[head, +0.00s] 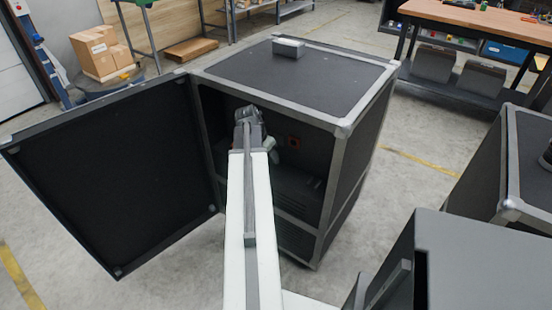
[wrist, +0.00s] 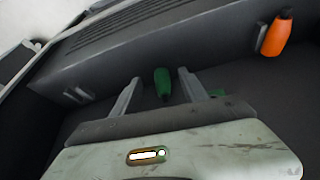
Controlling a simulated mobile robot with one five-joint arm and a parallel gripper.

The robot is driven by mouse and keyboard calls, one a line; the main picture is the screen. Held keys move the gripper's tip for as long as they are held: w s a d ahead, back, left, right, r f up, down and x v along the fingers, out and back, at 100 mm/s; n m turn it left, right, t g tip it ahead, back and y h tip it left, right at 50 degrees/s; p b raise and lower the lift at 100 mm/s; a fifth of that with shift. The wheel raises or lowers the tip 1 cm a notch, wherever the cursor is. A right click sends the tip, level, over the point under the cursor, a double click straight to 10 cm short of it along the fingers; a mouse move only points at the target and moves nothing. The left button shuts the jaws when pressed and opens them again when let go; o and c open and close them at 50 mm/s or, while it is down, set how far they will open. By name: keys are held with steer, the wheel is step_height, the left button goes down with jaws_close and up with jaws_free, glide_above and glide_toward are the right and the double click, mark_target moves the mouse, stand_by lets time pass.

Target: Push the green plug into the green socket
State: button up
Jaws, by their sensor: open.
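A green plug (wrist: 162,84) with a tapered end shows between the two fingers of my gripper (wrist: 159,77) in the wrist view. The fingers stand apart, one on each side of it, with dark gaps between, so I see no grip on it. A second bit of green (wrist: 218,92) shows beside the right finger, mostly hidden; I cannot tell whether it is the green socket. In the head view my arm reaches into the open dark case (head: 343,127), and the plug is hidden there.
An orange plug (wrist: 277,36) sits at the upper right in the wrist view. A ribbed dark unit (wrist: 130,30) lies behind. The case door (head: 120,170) stands open to the left. A small grey box (head: 288,48) rests on top. Other cases stand at the right.

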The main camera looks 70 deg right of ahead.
steer(key=shift+s+d, duration=0.3)
steer(key=shift+d, duration=0.65)
steer(key=b+x, duration=0.3)
steer(key=shift+s+d+f, duration=0.15)
steer(key=shift+d+f, duration=0.05)
steer(key=shift+d, duration=0.1)
steer(key=shift+r, duration=0.2)
steer(key=shift+c, duration=0.3)
jaws_close()
steer(key=shift+r, duration=0.1)
